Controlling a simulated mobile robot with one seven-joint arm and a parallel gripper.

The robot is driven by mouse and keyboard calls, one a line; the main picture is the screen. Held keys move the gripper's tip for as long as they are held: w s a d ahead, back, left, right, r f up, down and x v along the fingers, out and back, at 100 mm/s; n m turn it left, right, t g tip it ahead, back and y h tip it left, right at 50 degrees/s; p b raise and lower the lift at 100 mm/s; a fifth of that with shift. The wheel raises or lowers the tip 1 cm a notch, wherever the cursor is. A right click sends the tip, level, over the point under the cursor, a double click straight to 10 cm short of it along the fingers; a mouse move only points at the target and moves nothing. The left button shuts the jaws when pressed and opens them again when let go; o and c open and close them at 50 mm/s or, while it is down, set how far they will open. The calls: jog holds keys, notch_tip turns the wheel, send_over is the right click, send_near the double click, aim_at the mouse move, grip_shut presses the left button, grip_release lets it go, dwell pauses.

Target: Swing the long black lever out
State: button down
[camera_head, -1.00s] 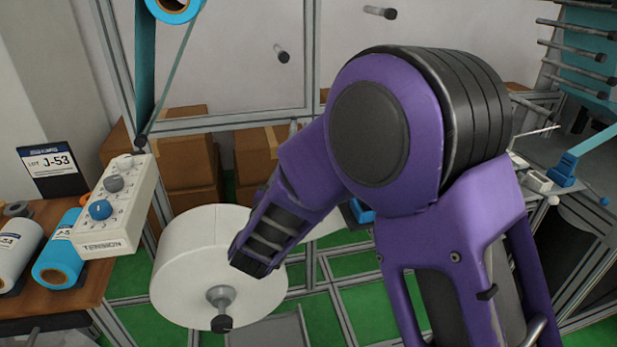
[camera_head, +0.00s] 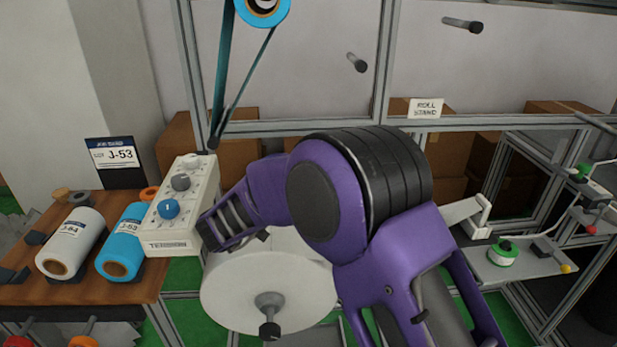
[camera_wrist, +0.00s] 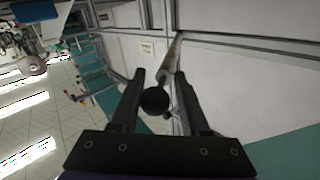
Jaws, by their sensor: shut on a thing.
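In the wrist view my gripper (camera_wrist: 160,76) has its two dark fingers on either side of a black round knob (camera_wrist: 155,101), and it is shut on this knob. I take the knob for the end of the long black lever; the rest of the lever cannot be made out for sure. In the head view my purple arm reaches left across the white roll, and its end is beside the white control box (camera_head: 182,205). My fingers and the lever are hidden there.
The large white roll (camera_head: 235,295) stands under my forearm. A wooden table (camera_head: 90,285) at left carries a white spool (camera_head: 72,243) and a blue spool (camera_head: 125,242). A blue tape roll (camera_head: 284,12) hangs above. A grey shelf (camera_head: 530,262) with small parts is at right.

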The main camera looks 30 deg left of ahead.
jog(key=shift+w+a+m+h, duration=0.2)
jog(key=shift+m+h, duration=0.1)
jog(key=shift+h, duration=0.2)
jog(key=c, duration=0.6)
grip_release()
jog(key=shift+w+d, duration=0.1)
jog(key=v, duration=1.7)
jog(key=shift+s+a+r, duration=0.15)
jog(key=shift+s+a, duration=0.1)
